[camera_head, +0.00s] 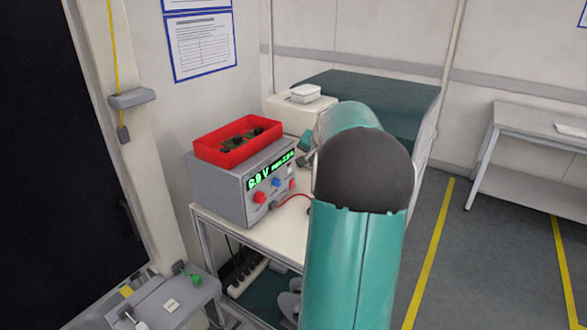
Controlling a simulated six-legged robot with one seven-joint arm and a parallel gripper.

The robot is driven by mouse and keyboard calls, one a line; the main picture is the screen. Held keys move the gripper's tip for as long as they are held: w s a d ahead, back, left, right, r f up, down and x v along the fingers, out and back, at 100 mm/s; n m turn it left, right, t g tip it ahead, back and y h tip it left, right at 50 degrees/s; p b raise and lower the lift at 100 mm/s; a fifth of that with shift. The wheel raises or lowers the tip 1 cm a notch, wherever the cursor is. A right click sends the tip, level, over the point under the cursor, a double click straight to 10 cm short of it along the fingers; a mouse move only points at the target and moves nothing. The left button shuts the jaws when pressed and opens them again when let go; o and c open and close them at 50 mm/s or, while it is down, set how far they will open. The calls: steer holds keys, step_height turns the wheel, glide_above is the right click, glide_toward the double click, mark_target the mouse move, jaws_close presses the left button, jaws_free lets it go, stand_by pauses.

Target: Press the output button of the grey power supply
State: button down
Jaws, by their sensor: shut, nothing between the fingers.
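The grey power supply (222,190) stands on a small table left of centre, its front turned to the right. Green digits glow on its display (270,170). Below them are a red knob (260,197), a blue knob (276,182) and a small red part near the right end of the panel. I cannot tell for sure which part is the output button. My gripper (303,159) shows only as a small grey piece beside the panel's right end, shut and empty. My teal arm hides most of it. I cannot tell whether it touches the panel.
A red bin (238,141) with dark green parts sits on top of the power supply. A red cable (294,198) runs from its front across the pale tabletop (252,231). A white box (306,93) stands behind. Open floor lies to the right, before a grey bench (541,128).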

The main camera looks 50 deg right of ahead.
mark_target(289, 170)
steer(key=w+d+f, duration=0.2)
steer(key=w+f, duration=0.5)
steer(key=w, duration=0.1)
steer(key=shift+w+d+f, duration=0.4)
